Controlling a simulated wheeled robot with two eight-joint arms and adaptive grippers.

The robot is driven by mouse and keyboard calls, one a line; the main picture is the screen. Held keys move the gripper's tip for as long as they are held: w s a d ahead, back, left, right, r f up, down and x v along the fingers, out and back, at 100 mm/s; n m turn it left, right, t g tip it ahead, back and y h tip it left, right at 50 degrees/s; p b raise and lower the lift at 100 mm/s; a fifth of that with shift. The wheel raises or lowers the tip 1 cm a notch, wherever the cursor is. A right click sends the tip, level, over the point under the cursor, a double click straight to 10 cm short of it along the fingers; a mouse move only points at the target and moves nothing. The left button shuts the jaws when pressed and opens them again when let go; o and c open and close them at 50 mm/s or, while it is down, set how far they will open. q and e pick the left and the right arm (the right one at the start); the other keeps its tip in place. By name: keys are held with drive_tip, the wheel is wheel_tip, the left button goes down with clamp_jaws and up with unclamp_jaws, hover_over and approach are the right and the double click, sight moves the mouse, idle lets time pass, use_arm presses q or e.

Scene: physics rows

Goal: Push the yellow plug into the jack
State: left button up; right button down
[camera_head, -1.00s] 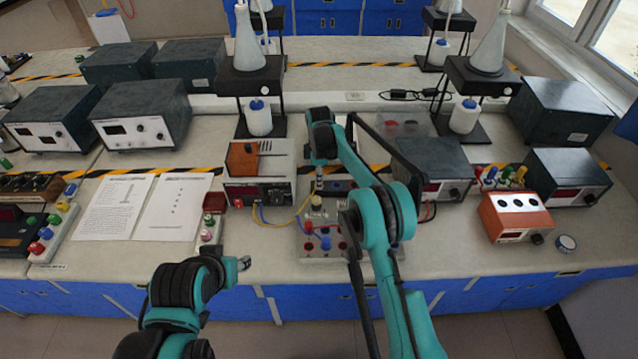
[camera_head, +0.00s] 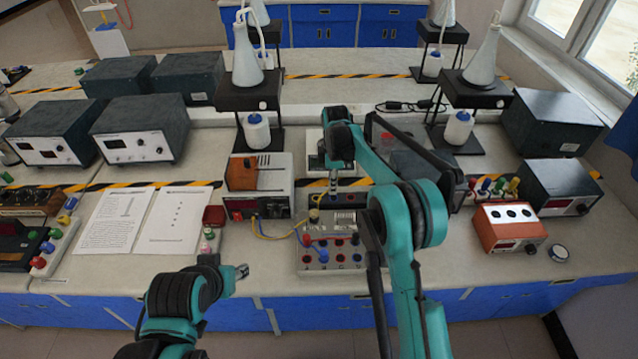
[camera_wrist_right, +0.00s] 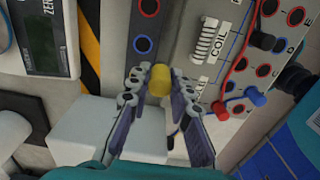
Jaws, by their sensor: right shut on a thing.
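The yellow plug (camera_wrist_right: 160,82) is between the fingertips of my right gripper (camera_wrist_right: 158,88) in the right wrist view, which is shut on it. In the head view this gripper (camera_head: 333,192) points down above the back of the jack board (camera_head: 345,268); the plug is hard to make out there. In the wrist view a blue-ringed jack (camera_wrist_right: 142,44) and a red-ringed jack (camera_wrist_right: 150,8) lie just beyond the plug, which looks apart from both. My left gripper (camera_head: 241,271) is over the bench's front part, holding nothing I can see; its finger opening is unclear.
A red plug (camera_wrist_right: 220,110) and a blue plug (camera_wrist_right: 257,96) stand near the coil (camera_wrist_right: 205,40). A power supply (camera_head: 243,207) with a yellow cable (camera_head: 275,238) stands left of the board. An orange meter (camera_head: 505,229) is at the right.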

drive_tip(key=s+d+r, duration=0.3)
drive_tip(key=d, duration=0.1)
drive_tip(key=shift+d+r+p, duration=0.2)
drive_tip(key=shift+d+p, duration=0.2)
drive_tip(key=shift+p, duration=0.05)
drive_tip(key=s+a+f+m+b, duration=0.1)
drive_tip(key=s+a+m, duration=0.4)
drive_tip(key=s+a, duration=0.3)
drive_tip(key=s+a+f+m+b, duration=0.15)
drive_tip(key=s+a+m, duration=0.35)
drive_tip(key=s, duration=0.5)
drive_tip(key=shift+n, duration=0.5)
drive_tip(key=f+b, duration=0.2)
drive_tip(key=f, duration=0.1)
drive_tip(key=f+b, duration=0.2)
drive_tip(key=shift+w+a+f, duration=0.1)
drive_tip(key=shift+w+a, duration=0.1)
drive_tip(key=shift+w, duration=0.05)
drive_tip(key=shift+f+b, duration=0.4)
drive_tip(key=shift+f, duration=0.05)
drive_tip(key=shift+f+b, duration=0.9)
drive_tip(key=shift+f, duration=0.3)
